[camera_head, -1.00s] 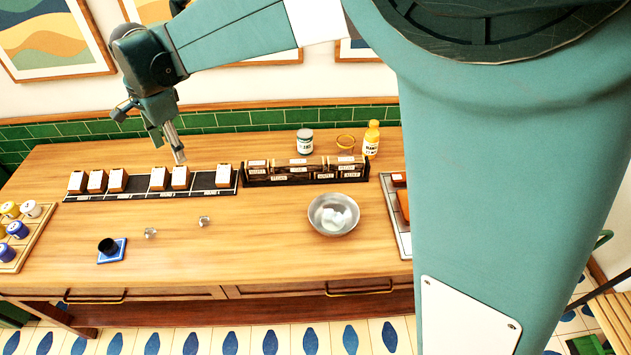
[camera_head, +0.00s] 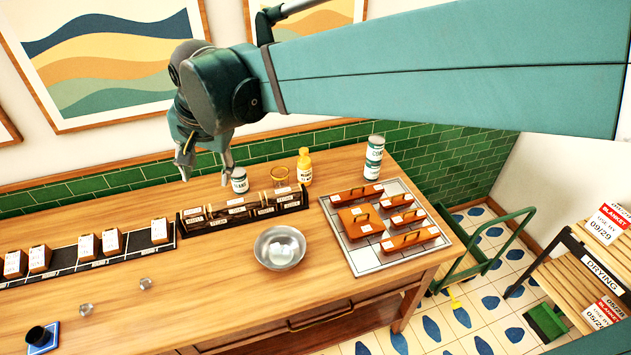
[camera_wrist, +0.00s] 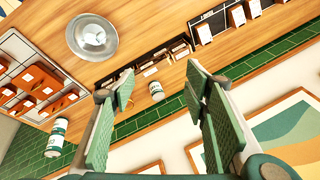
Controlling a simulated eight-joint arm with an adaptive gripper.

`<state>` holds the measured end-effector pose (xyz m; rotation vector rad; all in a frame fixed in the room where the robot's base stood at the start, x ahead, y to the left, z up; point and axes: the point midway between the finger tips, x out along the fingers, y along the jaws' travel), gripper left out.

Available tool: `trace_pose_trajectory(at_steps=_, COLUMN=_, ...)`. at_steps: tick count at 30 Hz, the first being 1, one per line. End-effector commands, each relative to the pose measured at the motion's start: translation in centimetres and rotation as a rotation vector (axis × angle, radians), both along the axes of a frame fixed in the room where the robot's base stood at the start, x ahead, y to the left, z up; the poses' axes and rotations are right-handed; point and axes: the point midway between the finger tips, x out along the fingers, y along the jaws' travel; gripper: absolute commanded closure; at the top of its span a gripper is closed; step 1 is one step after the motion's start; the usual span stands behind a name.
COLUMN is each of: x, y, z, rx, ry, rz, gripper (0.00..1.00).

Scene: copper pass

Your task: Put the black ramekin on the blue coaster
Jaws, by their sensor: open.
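The black ramekin (camera_head: 38,335) sits on the blue coaster (camera_head: 53,335) at the lower left corner of the head view. The coaster's near edge is cut off by the frame. I cannot tell exactly how the ramekin is seated. My gripper (camera_head: 206,173) is open and empty, high over the back of the counter, far from the ramekin. It also shows open in the wrist view (camera_wrist: 160,85), with nothing between its fingers. The ramekin and coaster are not in the wrist view.
A metal bowl (camera_head: 279,247) with white contents stands mid-counter. Two small clear cubes lie near the ramekin. A dark rack (camera_head: 245,208), a row of labelled blocks, a can (camera_head: 239,180) and a yellow bottle (camera_head: 304,167) stand behind. A tray (camera_head: 345,247) of orange blocks is at right.

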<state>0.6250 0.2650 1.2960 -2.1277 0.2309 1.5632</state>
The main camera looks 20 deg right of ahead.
Motion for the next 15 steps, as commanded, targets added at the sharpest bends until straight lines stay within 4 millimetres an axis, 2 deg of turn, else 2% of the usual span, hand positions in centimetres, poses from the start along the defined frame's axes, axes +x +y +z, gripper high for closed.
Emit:
trace_pose_trajectory(at_steps=1, x=-0.6, y=-1.6, z=0.1, rx=-0.006, ry=-0.013, rz=0.01, gripper=0.54)
trace_pose_trajectory(at_steps=3, x=-1.4, y=-3.4, z=0.2, rx=-0.018, ry=-0.032, rz=0.032, gripper=0.54)
trace_pose_trajectory(at_steps=15, x=-6.6, y=-12.7, z=-0.4, rx=-0.099, ry=-0.135, rz=0.149, gripper=0.54)
